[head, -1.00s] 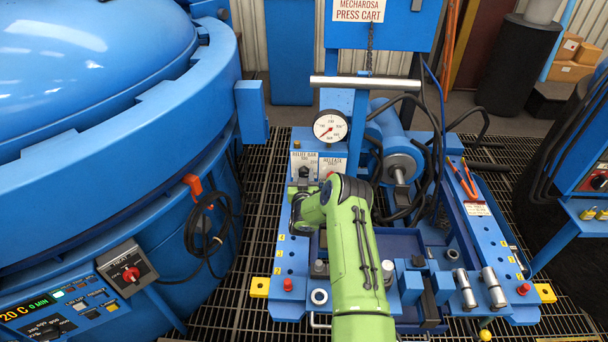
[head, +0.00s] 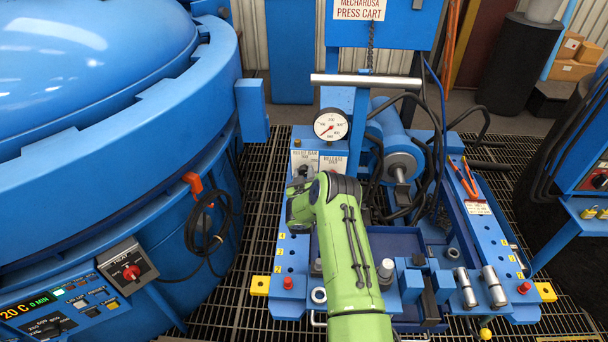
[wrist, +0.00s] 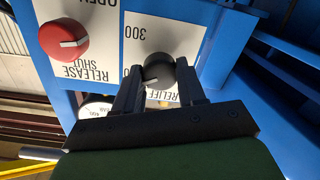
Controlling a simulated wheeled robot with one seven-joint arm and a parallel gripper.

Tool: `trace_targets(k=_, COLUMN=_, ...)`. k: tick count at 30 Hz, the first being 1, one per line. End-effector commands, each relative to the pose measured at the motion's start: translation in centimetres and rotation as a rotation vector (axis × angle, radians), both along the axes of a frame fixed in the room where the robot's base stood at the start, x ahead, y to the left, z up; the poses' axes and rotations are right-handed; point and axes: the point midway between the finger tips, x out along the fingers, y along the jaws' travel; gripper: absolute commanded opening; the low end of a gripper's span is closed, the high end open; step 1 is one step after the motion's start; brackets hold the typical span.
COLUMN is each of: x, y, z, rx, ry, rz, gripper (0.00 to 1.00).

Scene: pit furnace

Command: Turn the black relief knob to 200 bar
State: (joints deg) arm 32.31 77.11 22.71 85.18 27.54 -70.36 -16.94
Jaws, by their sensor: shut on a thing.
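The black relief knob (wrist: 158,74) sits on a white plate in the wrist view, with the number 300 and part of the word RELIEF beside it. My gripper (wrist: 160,67) has one finger on each side of the knob and is shut on it. A short pale mark shows on the knob's lower edge, but its exact setting is hard to read. In the head view the RELIEF BAR plate (head: 303,158) shows behind my arm, and the knob is mostly hidden there. The round gauge (head: 331,125) above has its red needle toward the lower left.
A red release knob (wrist: 64,40) with a white line sits on the adjoining plate, close to my gripper. A metal bar (head: 365,81) crosses above the gauge. The large blue furnace (head: 110,110) stands at the left.

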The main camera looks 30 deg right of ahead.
Motion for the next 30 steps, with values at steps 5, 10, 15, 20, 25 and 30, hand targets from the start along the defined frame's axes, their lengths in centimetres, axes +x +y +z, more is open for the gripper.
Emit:
trace_targets(k=5, x=0.0, y=0.0, z=-0.1, rx=0.003, ry=0.002, rz=0.001, gripper=0.46)
trace_targets(k=10, x=0.0, y=0.0, z=-0.1, rx=0.003, ry=0.001, rz=0.000, gripper=0.65)
trace_targets(k=15, x=0.0, y=0.0, z=0.0, rx=0.002, ry=0.000, rz=0.000, gripper=0.65)
trace_targets(k=20, x=-0.9, y=0.6, z=-0.1, rx=0.006, ry=0.004, rz=-0.003, gripper=0.65)
trace_targets(k=25, x=-4.3, y=2.9, z=0.3, rx=0.014, ry=0.006, rz=-0.003, gripper=0.65)
trace_targets(k=30, x=-8.2, y=5.8, z=0.7, rx=0.015, ry=0.007, rz=0.000, gripper=0.65)
